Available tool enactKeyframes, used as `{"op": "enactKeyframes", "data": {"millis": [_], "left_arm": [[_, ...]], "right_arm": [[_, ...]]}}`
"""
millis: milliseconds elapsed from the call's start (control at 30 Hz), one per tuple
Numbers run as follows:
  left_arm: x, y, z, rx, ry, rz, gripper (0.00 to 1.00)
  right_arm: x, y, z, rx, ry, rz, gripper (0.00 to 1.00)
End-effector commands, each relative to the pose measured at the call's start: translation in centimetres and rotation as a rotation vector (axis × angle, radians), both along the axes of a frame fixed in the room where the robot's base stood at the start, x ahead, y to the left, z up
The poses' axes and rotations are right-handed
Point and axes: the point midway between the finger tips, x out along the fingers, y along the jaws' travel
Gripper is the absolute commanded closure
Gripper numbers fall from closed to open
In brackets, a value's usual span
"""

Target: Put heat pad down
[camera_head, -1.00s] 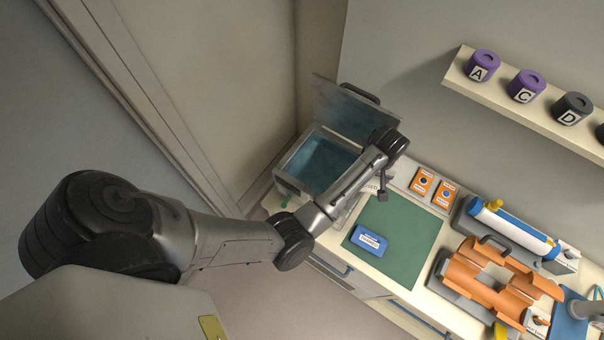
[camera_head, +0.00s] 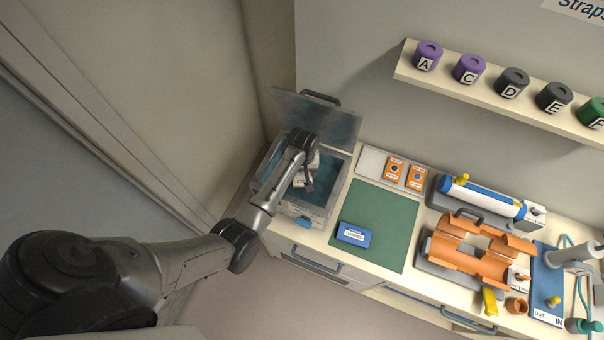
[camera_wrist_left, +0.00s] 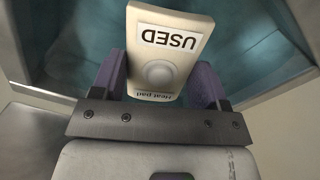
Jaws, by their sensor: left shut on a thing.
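My left gripper (camera_head: 306,184) is over the open box (camera_head: 338,187) at the back left of the counter. It is shut on the heat pad (camera_wrist_left: 160,68), a cream pad with a white "USED" label and a round button, between purple fingers in the left wrist view. The box's teal inside (camera_wrist_left: 250,62) shows behind the pad. In the head view the pad is small and partly hidden by my arm, and I cannot tell whether it touches the box floor. My right gripper is out of view.
The box's lid (camera_head: 325,115) stands raised at the back. A white tray (camera_head: 371,162) holds two orange packs (camera_head: 405,173). A blue pack (camera_head: 353,235) lies on the green mat (camera_head: 388,215). Orange splints (camera_head: 465,255) and a blue-white roll (camera_head: 480,196) are farther right.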

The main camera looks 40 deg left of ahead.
Motion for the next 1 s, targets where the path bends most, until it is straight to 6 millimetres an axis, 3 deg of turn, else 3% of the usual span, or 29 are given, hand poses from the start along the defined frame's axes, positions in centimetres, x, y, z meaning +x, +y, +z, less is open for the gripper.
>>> {"op": "enactKeyframes", "data": {"millis": [167, 467, 933, 967, 1000], "left_arm": [[0.0, 0.3, -0.7, -0.001, 0.001, 0.000, 0.59], [-0.1, 0.3, -4.0, -0.001, 0.001, 0.000, 0.59], [0.0, 0.3, -4.5, 0.000, -0.001, 0.000, 0.59], [0.0, 0.3, -4.5, 0.000, 0.000, 0.000, 0.30], [0.0, 0.3, -4.5, 0.000, 0.000, 0.000, 0.27]], "right_arm": [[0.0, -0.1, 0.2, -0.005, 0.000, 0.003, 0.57], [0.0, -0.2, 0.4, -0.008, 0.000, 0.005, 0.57], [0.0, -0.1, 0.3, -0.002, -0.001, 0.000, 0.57], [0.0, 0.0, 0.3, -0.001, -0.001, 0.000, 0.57], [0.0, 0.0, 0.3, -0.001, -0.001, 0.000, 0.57]]}}
